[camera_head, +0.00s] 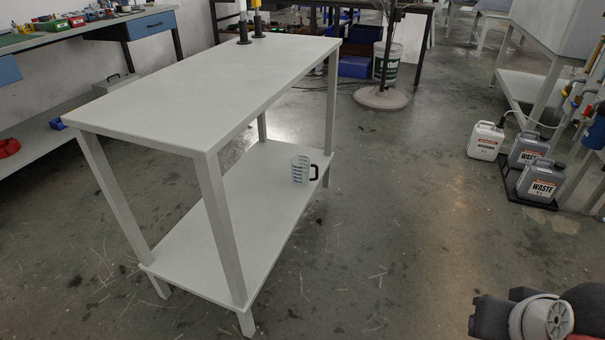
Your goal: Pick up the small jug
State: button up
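The small jug (300,170) is a clear measuring jug with dark markings and a black handle on its right side. It stands upright on the lower shelf (215,235) of a white two-level table, near the shelf's far right end. My gripper is not in view. Part of my arm shows at the bottom right corner, well apart from the jug.
The table top (215,75) lies above the shelf, with legs at its corners. Two dark-based bottles (249,28) stand at its far end. Waste canisters (540,182) sit on the floor at right. The floor between is clear.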

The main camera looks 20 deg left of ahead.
aim_at(300, 164)
jog(key=i+j, duration=0.3)
jog(key=i, duration=0.2)
jog(key=i+j+u, duration=0.1)
jog(key=i+j, duration=0.2)
jog(key=i, duration=0.15)
jog(key=i+j, duration=0.25)
jog(key=i, duration=0.25)
jog(key=i+j, duration=0.25)
jog(key=i, duration=0.2)
jog(key=u, duration=0.05)
